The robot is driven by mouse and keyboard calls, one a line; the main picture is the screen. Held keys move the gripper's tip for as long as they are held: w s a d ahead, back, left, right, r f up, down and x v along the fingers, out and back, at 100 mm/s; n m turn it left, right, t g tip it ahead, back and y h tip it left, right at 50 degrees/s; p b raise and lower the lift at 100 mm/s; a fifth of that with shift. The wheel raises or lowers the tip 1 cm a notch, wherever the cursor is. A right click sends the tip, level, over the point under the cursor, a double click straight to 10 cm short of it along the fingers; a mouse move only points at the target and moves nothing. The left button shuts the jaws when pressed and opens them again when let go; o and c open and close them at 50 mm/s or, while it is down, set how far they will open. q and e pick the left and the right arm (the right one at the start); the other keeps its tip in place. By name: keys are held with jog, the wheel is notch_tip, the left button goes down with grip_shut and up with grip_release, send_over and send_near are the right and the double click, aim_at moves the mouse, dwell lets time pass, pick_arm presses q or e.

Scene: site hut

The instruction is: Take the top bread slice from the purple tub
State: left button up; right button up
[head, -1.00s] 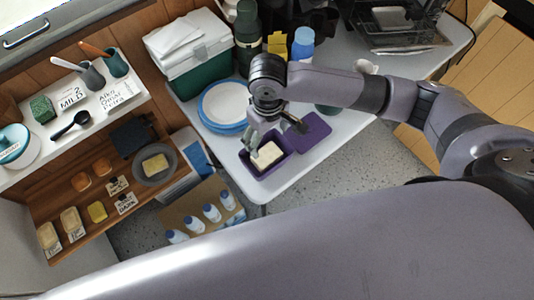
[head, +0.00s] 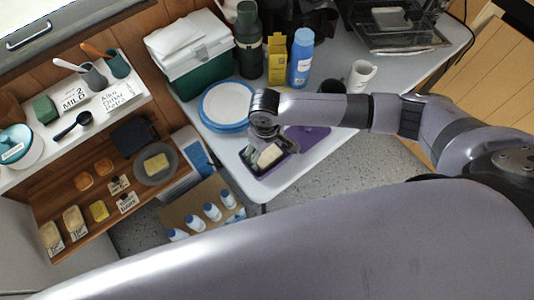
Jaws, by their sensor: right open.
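The purple tub (head: 258,170) stands near the front left corner of the pale table. A pale bread slice (head: 270,155) shows inside it; whether more slices lie under it is hidden. My right gripper (head: 264,151) is open and is down at the tub, right over the bread. Its wrist and fingers hide the far part of the tub, and I cannot tell whether a finger touches the slice. A flat purple lid (head: 312,138) lies to the right of the tub, partly behind my forearm. My left gripper is not in view.
Blue-rimmed plates (head: 222,112) sit just behind the tub. A green and white cooler (head: 193,60), a green flask (head: 248,45), a yellow box (head: 278,58), a blue bottle (head: 301,56) and a white mug (head: 361,75) stand farther back. Shelves with food are at left.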

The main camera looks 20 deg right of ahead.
jog(key=c, duration=0.8)
